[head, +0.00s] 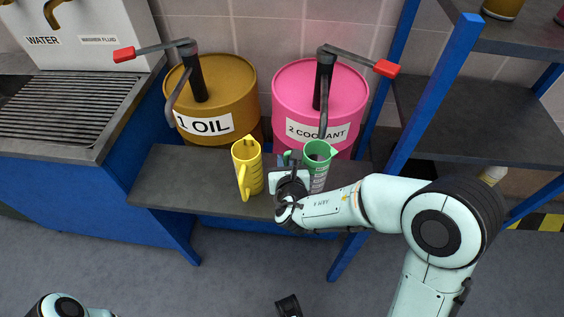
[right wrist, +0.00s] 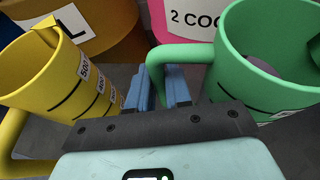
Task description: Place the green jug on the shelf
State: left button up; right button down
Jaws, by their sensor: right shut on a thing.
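The green jug (head: 318,158) is upright in front of the pink coolant drum, below its tap, at the low grey bench. It is large at the right of the right wrist view (right wrist: 255,95), with a greyish-purple patch visible inside. My right gripper (right wrist: 168,88) is shut on the jug's green handle, at the jug's left side. In the head view the right gripper (head: 290,172) is partly covered by its own wrist. I cannot tell whether the jug's base touches the bench. The shelf (head: 460,120) is a blue-framed rack with dark boards at the right.
A yellow jug (head: 247,167) stands on the bench (head: 165,185), close to the left of my right gripper. The brown oil drum (head: 212,95) and pink coolant drum (head: 335,100) stand behind. A blue rack post (head: 435,90) rises between the bench and the shelf boards.

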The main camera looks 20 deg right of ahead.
jog(key=shift+d+r, duration=0.1)
jog(key=shift+d, duration=0.15)
jog(key=c, duration=1.5)
grip_release()
jog(key=shift+a, duration=0.1)
pick_arm(q)
jog(key=shift+w+d, duration=0.1)
jog(key=shift+w, duration=0.05)
pick_arm(e)
jog(key=o, duration=0.4)
jog(key=shift+o, duration=0.2)
jog(key=shift+s+a+r, duration=0.1)
jog(key=shift+s, duration=0.1)
pick_arm(q)
jog(key=shift+t, duration=0.6)
jog(key=shift+w+a+f+b, duration=0.4)
jog(key=shift+w+f+b, duration=0.2)
jog(key=shift+w+f, duration=0.15)
jog(key=shift+w+a+f+b, duration=0.35)
jog(key=shift+w+f+b, duration=0.25)
jog(key=shift+w, duration=0.25)
pick_arm(e)
jog(key=v, duration=1.1)
jog(key=shift+s, duration=0.3)
